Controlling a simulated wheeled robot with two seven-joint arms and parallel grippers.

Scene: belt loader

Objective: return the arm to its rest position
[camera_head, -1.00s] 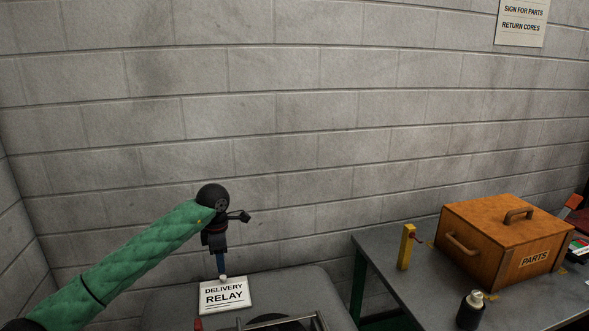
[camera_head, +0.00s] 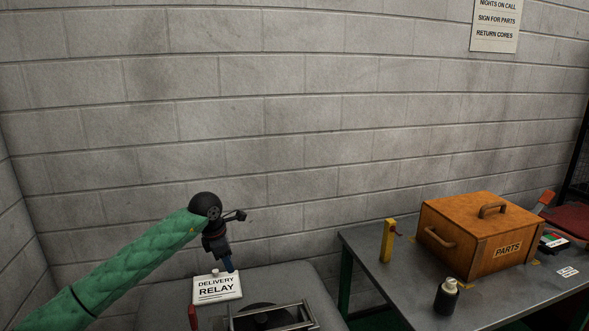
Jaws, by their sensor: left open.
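My left arm comes in from the left in a green padded sleeve. Its gripper (camera_head: 230,266) points down, just behind the white "DELIVERY RELAY" sign (camera_head: 217,289) on the grey surface at the lower middle. The sign partly hides the fingertips, and no held object shows between them. I cannot tell whether the gripper touches the sign. My right gripper is out of view.
A grey table (camera_head: 375,262) at the right holds a wooden PARTS box (camera_head: 478,236), a yellow post (camera_head: 388,241) and a dark bottle (camera_head: 446,297). A metal frame (camera_head: 272,316) lies beside the sign. A block wall (camera_head: 290,120) stands behind.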

